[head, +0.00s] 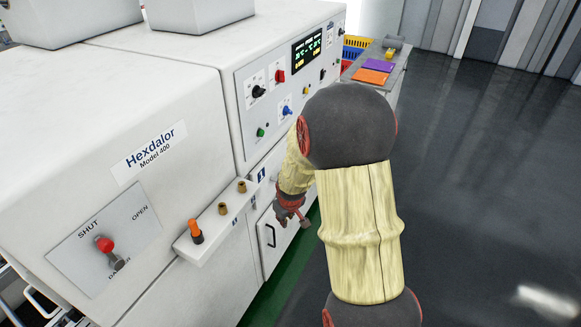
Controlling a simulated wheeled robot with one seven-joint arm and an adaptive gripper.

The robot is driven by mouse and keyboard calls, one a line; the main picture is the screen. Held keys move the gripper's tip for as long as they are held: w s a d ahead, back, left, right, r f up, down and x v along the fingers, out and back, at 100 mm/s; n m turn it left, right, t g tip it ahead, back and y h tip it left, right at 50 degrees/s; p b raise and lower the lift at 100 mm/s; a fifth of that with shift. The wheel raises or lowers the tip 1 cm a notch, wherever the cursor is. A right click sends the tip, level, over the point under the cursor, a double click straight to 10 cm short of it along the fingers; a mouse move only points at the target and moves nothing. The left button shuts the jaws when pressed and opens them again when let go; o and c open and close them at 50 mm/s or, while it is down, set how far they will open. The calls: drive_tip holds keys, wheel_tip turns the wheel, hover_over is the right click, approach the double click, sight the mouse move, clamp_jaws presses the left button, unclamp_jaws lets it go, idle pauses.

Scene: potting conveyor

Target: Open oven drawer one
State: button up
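The white oven (200,110) is marked "Hexdalor Model 400". A blue label that looks like a "1" (262,174) is on its front, below the control panel. Below it is a white drawer front (265,260) with a dark bar handle (271,236); it looks shut. I cannot tell for certain which drawer the label marks. My gripper (293,221) is in front of the oven, up and to the right of this handle in the picture, apart from it. Its fingers look spread and empty. My arm hides part of the oven front.
A ledge with orange and brass knobs (215,218) juts out at the oven's left. A red-knobbed lever (105,244) sits on a SHUT/OPEN plate. A side table (395,62) with orange and purple items stands at the back. The dark floor (480,180) at right is clear.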

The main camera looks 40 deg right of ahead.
drive_tip(key=w+d+f+n+t+h, duration=0.3)
drive_tip(key=w+d+f+n+t, duration=0.3)
drive_tip(key=w+d, duration=0.6)
drive_tip(key=shift+w+d+r+n+t+h, duration=0.5)
drive_tip(key=shift+w+d+n+t, duration=0.55)
drive_tip(key=shift+w+d+t, duration=0.4)
drive_tip(key=shift+w+d+r+n+t+h, duration=0.35)
drive_tip(key=shift+w+d+r+n+t, duration=0.25)
drive_tip(key=shift+w+d+n+t, duration=0.7)
drive_tip(key=shift+w+d+r+n+t+h, duration=0.5)
drive_tip(key=shift+w+d+n+t, duration=0.25)
drive_tip(key=shift+w+d+t, duration=0.85)
drive_tip(key=shift+w+a, duration=0.25)
drive_tip(key=shift+a, duration=0.2)
drive_tip(key=shift+c, duration=1.3)
clamp_jaws()
drive_tip(key=shift+g, duration=0.25)
